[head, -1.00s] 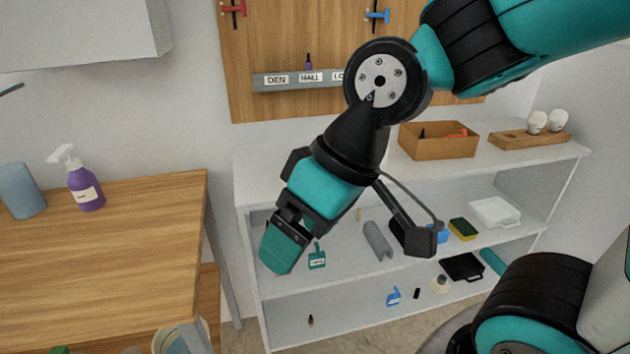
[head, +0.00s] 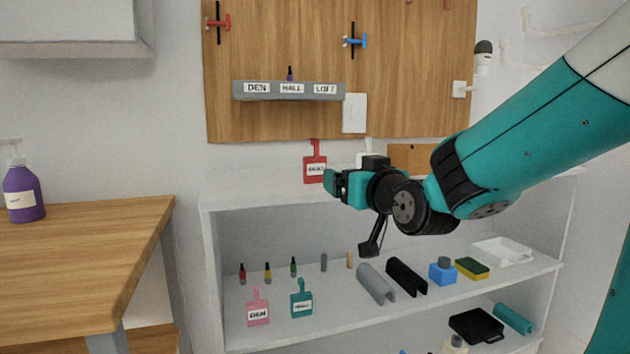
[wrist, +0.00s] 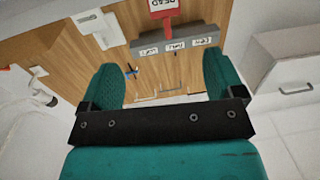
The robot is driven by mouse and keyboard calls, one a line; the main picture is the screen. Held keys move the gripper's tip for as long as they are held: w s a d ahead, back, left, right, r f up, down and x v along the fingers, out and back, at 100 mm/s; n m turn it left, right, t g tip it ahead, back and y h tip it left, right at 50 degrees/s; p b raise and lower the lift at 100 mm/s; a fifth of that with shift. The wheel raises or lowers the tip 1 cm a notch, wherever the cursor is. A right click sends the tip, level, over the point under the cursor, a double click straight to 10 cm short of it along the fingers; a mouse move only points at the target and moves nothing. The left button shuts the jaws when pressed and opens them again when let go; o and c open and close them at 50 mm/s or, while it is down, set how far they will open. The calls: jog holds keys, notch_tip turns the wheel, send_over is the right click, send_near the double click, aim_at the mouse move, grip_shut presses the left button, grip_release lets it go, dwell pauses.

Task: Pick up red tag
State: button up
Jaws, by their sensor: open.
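The red tag (head: 315,168) has a white label and a narrow upper stem. In the head view it is upright just above the top of the white shelf unit, in front of the wall. In the wrist view the red tag (wrist: 166,10) is at the top edge, partly cut off, with its label upside down. My gripper (head: 331,183) is just right of the tag's lower part in the head view; I cannot tell the gap in depth. In the wrist view my gripper (wrist: 163,85) has its fingers wide apart, with nothing between them.
A pink tag (head: 257,313) and a teal tag (head: 301,304) are on the middle shelf, with small bottles behind. A grey labelled ledge (head: 288,98) is on the wooden board (head: 400,50). A wooden table (head: 85,245) stands left. A brown box (head: 412,157) is behind my arm.

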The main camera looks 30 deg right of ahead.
aim_at(316, 166)
jog(key=p+x, duration=1.1)
jog(key=p, duration=0.2)
jog(key=shift+w+a+r, duration=0.1)
jog(key=shift+w, duration=0.1)
jog(key=p+x, duration=0.2)
jog(key=a+p+x, duration=0.1)
jog(key=p+x, duration=0.1)
jog(key=shift+w+d, duration=0.25)
jog(key=shift+w, duration=0.35)
jog(key=shift+f, duration=0.2)
jog(key=c, duration=1)
